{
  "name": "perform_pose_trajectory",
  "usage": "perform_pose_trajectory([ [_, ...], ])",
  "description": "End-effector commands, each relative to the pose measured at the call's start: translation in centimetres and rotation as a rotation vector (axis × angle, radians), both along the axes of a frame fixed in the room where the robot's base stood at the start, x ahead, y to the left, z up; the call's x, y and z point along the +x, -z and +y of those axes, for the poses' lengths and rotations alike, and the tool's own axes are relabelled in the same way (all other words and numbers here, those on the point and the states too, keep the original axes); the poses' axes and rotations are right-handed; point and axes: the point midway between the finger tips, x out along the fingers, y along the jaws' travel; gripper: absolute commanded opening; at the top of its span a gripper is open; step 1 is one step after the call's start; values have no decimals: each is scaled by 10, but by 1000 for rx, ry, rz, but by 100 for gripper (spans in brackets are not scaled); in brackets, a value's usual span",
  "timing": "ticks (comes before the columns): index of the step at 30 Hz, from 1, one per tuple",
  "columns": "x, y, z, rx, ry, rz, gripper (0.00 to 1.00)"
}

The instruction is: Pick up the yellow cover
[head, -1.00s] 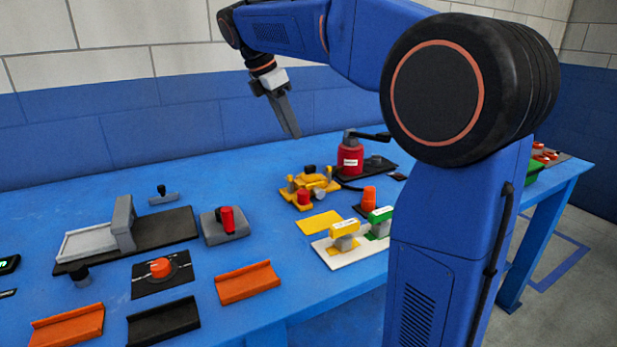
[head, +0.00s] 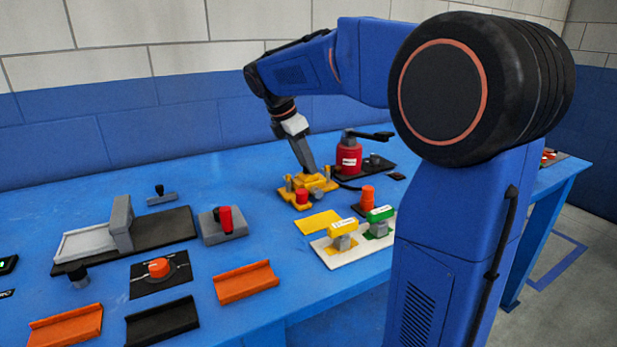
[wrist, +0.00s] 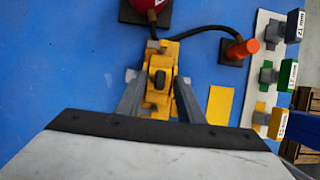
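The yellow cover (wrist: 152,98) is a yellow block with a black knob on top. In the head view it sits on a yellow fixture (head: 293,194) beside a red knob, and my gripper partly hides it. My gripper (head: 308,170) points down over it. In the wrist view the two grey fingers (wrist: 158,82) stand apart, one on each side of the cover and its knob. I see no clear contact between the fingers and the cover; their exact height over it is hard to tell.
A red cylinder (head: 349,158) with a black lever stands close behind right. A flat yellow plate (head: 317,222), an orange knob (head: 367,194) and a white rack (head: 335,258) with labelled yellow and green handles lie in front and right.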

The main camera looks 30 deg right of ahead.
Motion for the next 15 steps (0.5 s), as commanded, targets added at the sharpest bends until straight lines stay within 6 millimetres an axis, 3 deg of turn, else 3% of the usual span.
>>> perform_pose_trajectory([
  [9, 0, 5, -2, 0, 0, -1, 34],
  [13, 0, 5, -2, 0, 0, -1, 3],
  [15, 0, 5, -2, 0, 0, -1, 0],
])
